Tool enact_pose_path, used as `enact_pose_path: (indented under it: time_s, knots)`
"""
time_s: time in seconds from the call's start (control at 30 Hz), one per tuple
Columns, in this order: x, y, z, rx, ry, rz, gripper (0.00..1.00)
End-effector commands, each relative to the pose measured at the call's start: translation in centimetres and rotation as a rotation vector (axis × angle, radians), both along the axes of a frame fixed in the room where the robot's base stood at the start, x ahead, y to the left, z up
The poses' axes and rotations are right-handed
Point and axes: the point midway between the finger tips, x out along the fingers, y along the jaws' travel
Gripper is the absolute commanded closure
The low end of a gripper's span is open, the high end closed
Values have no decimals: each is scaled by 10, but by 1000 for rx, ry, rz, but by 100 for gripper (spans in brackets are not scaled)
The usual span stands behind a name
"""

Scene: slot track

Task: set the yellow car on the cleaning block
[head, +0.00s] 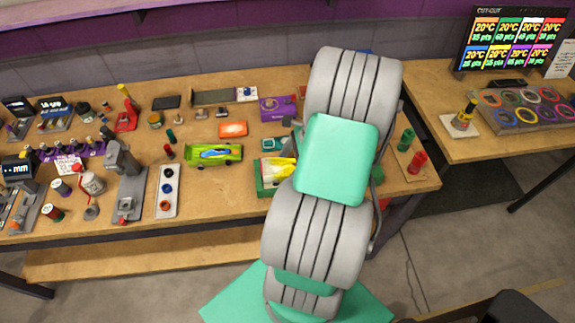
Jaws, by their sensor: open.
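A yellow car-like shape (281,169) shows at the middle of the bench, just left of my arm, which hides its right part. It lies at a green block or tray (262,190) with a pale patch; I cannot tell whether it rests on it or beside it. I cannot tell for sure which thing is the cleaning block. My gripper is hidden behind my own large grey and green arm, so what lies between its fingers does not show.
A lime-green car (213,155) sits left of the green block. An orange-and-white item (233,129) and a purple box (278,109) lie behind. A grey stand (125,190) and several small tools crowd the left. Green (406,140) and red (417,162) spools stand right of my arm.

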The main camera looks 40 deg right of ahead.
Motion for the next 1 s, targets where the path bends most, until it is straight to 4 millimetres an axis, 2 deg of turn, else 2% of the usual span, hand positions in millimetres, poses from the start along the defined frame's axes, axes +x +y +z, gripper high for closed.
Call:
enact_pose_path:
  time_s: [0.17, 0.27, 0.6, 1.0]
  knots:
    - [0, 0, 0, 0, 0, -1, 13]
    - [-2, -5, 8, -2, -3, -3, 13]
    - [-18, -28, 64, -2, -1, -2, 13]
    - [-20, -29, 70, 0, 0, 0, 13]
